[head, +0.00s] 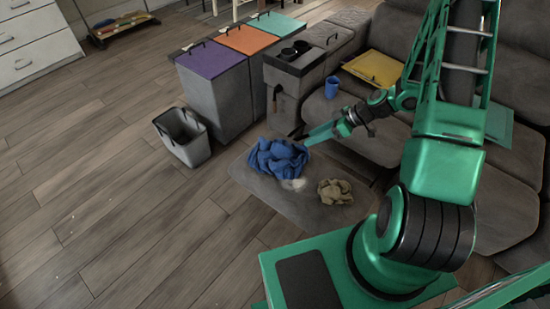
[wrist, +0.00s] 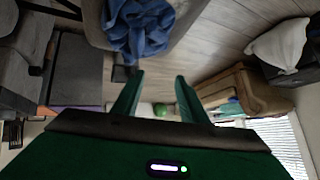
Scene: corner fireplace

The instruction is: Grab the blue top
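The blue top (head: 277,158) lies crumpled on the grey mat (head: 290,208) on the floor. It also shows at the top of the wrist view (wrist: 140,28), beyond the fingertips. My gripper (head: 308,139) is just up and right of the top in the head view. In the wrist view my gripper (wrist: 160,75) has its two green fingers apart with nothing between them. Whether a finger touches the top is hard to tell from the head view; in the wrist view they look apart from it.
A tan cloth (head: 335,191) and a small white item (head: 294,184) lie beside the top. A grey basket (head: 182,137) and lidded bins (head: 217,95) stand left and behind. The grey sofa (head: 376,140) is at right. The wooden floor at left is clear.

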